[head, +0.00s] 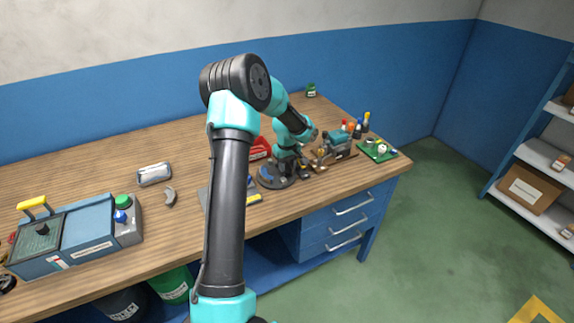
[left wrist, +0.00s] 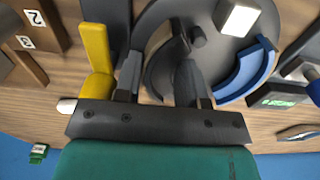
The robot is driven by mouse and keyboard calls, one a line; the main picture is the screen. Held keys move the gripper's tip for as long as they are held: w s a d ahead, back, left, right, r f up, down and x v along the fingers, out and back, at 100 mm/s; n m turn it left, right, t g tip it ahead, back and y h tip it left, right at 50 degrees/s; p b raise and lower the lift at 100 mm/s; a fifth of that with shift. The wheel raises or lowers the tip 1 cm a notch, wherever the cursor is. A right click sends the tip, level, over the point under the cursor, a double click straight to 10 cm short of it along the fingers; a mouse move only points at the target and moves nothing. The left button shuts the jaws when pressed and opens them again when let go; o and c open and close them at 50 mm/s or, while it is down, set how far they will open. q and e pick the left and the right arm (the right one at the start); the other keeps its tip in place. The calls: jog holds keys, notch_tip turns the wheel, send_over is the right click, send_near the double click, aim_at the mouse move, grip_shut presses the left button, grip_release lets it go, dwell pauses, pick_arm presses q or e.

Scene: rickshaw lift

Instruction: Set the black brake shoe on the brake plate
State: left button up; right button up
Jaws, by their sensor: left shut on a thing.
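The round dark grey brake plate (head: 268,184) lies on the bench right of my left arm. It fills the upper middle of the left wrist view (left wrist: 222,55). A blue curved shoe (left wrist: 247,70) sits along its right side there, and a white block (left wrist: 239,17) stands near its top. My left gripper (head: 287,173) is low over the plate in the head view. In the left wrist view its jaws (left wrist: 158,82) are shut on the dark curved black brake shoe (left wrist: 160,62), over the plate's left part. I cannot tell whether the shoe touches the plate. My right gripper is not in view.
A yellow part (left wrist: 95,55) lies close beside the left finger. A dark device with a green display (left wrist: 280,97) is right of the plate. Bare wood lies between.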

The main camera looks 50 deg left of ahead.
pick_arm(q)
jog(key=o, duration=1.2)
jog(key=shift+c, duration=0.2)
jog(key=shift+w+d, duration=0.1)
jog(key=shift+w, duration=0.05)
jog(key=shift+c, duration=0.2)
jog(key=c, duration=0.3)
jog(key=shift+o, duration=0.3)
jog(key=shift+r, duration=0.1)
